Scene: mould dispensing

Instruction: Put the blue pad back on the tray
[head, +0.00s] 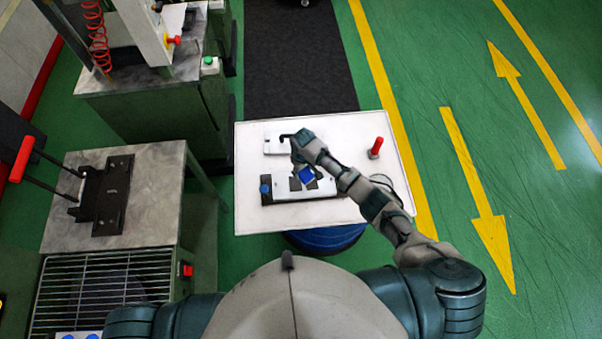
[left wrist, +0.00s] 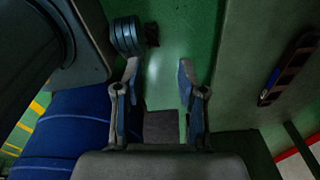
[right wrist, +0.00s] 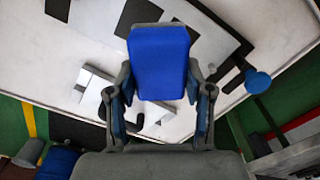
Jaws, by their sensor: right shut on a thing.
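The blue pad (head: 306,175) is between the fingers of my right gripper (head: 305,168), which is shut on it. In the right wrist view the pad (right wrist: 160,62) fills the space between and beyond the fingertips. It shows over the white and dark plate (head: 290,190) on the near part of the white tray (head: 350,125). I cannot tell whether the pad touches anything below. My left gripper shows only in the left wrist view (left wrist: 158,75), open and empty over green floor.
A red-handled tool (head: 376,147) stands at the tray's right. A small white plate (head: 276,144) lies at its far left. A blue knob (head: 265,188) is at the near plate's left end. A grey bench (head: 155,205) with a black fixture (head: 104,195) stands left.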

